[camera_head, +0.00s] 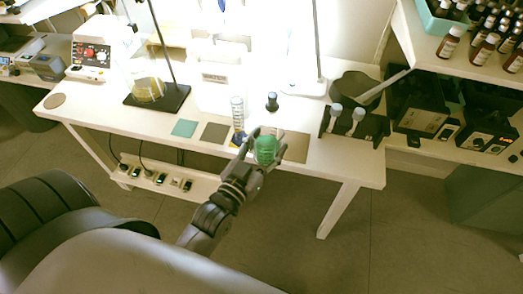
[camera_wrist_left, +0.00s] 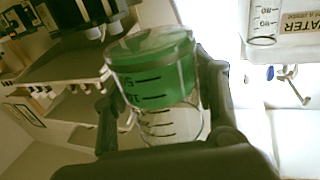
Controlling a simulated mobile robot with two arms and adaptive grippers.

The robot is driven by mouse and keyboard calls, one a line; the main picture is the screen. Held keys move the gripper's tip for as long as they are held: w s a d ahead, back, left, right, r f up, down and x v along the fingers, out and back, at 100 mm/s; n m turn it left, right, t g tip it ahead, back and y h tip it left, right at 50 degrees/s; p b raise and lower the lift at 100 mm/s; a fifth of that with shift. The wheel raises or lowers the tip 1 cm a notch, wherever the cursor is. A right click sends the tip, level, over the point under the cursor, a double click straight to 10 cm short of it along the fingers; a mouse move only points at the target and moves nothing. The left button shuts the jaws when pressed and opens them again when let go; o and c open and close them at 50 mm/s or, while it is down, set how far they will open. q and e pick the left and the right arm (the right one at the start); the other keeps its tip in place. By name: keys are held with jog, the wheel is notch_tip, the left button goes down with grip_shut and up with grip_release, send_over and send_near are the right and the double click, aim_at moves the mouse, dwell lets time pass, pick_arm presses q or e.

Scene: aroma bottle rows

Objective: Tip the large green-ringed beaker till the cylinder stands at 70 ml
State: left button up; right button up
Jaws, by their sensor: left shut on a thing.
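My left gripper (camera_head: 262,136) is shut on the green-ringed beaker (camera_head: 266,150), above the table's front edge. In the left wrist view the beaker (camera_wrist_left: 152,65) sits between the two fingers (camera_wrist_left: 160,100). It is clear glass with dark marks and a wide green part at its upper end; I cannot tell ring from contents there. The clear graduated cylinder (camera_head: 237,108) stands on the table just behind and left of the gripper, with a blue foot. Part of it shows at the upper right of the left wrist view (camera_wrist_left: 262,22). Its liquid level is not readable.
Teal (camera_head: 185,128) and dark (camera_head: 214,133) mats lie left of the cylinder. A dark-topped item (camera_head: 272,101) stands behind it. A black rack (camera_head: 368,128) is at right, a stand with a black base (camera_head: 160,98) at left. Free tabletop lies at front left.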

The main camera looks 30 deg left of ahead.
aim_at(269, 129)
pick_arm(q)
jog(key=w+a, duration=0.1)
jog(key=w, duration=0.1)
jog(key=w+f, duration=0.1)
jog(key=w, duration=0.1)
jog(key=w+a, duration=0.1)
jog(key=w, duration=0.1)
jog(key=shift+w+a+f+p, duration=0.15)
jog(key=shift+a+f+p, duration=0.15)
jog(key=shift+f+p, duration=0.1)
jog(key=shift+w+a+r+n, duration=0.1)
jog(key=shift+w+a+n, duration=0.2)
jog(key=shift+n, duration=0.2)
pick_arm(e)
jog(key=shift+w+a+r, duration=0.45)
jog(key=shift+a+r, duration=0.15)
jog(key=shift+a, duration=0.1)
pick_arm(q)
jog(key=shift+a+r+n, duration=0.3)
jog(key=shift+n, duration=0.4)
pick_arm(e)
jog(key=shift+s, duration=0.15)
pick_arm(q)
jog(key=shift+w+a+r+n, duration=0.1)
jog(key=shift+a+r+n, duration=0.2)
jog(key=shift+n, duration=0.3)
pick_arm(e)
jog(key=shift+a, duration=0.3)
